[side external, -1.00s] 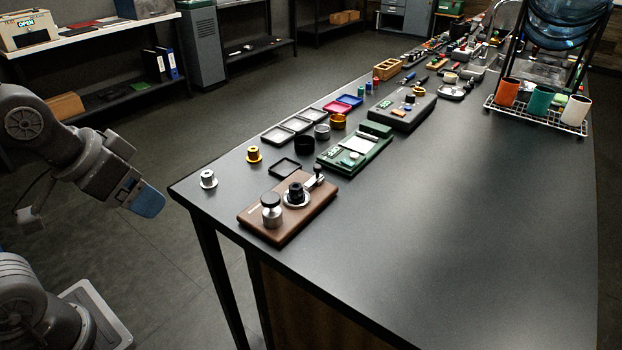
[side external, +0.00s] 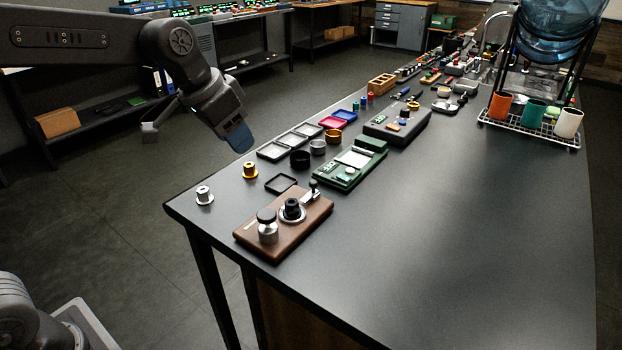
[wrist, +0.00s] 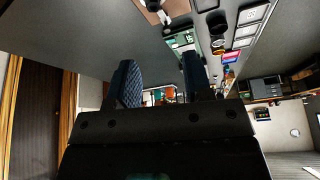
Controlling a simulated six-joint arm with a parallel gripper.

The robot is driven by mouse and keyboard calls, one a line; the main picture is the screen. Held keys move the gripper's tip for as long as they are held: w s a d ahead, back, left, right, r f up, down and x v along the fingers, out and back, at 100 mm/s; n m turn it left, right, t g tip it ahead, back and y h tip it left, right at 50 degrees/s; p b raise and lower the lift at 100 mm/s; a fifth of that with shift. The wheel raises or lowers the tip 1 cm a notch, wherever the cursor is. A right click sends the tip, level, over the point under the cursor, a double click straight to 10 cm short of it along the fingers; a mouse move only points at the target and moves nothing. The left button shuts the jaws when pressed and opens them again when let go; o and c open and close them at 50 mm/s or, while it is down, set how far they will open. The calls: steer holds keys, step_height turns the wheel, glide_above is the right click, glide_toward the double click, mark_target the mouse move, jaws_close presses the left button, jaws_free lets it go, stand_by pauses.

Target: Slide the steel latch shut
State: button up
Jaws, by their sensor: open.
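The steel latch (side external: 309,195) is a small pale metal strip with a dark upright knob, at the back right corner of a brown board (side external: 280,250). The board lies near the bench's front left corner. A dark round fitting on a steel ring (side external: 292,211) sits beside the latch; whether they touch is unclear. My gripper (side external: 238,138) is in the air above and left of the board, well apart from it. In the wrist view its two fingers (wrist: 163,82) stand apart with nothing between them. The brown board (wrist: 175,7) shows only partly at that view's top edge.
A steel cylinder with a dark cap (side external: 267,226) stands on the board. An empty black tray (side external: 281,184), a brass part (side external: 250,170), a steel part (side external: 204,196) and a green device (side external: 350,168) are nearby.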

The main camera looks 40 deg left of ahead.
steer(key=m, duration=0.2)
glide_toward(313, 182)
steer(key=shift+h, duration=0.4)
steer(key=x, duration=0.9)
steer(key=shift+a, duration=0.35)
steer(key=shift+c, duration=0.4)
steer(key=shift+g, duration=0.3)
jaws_close()
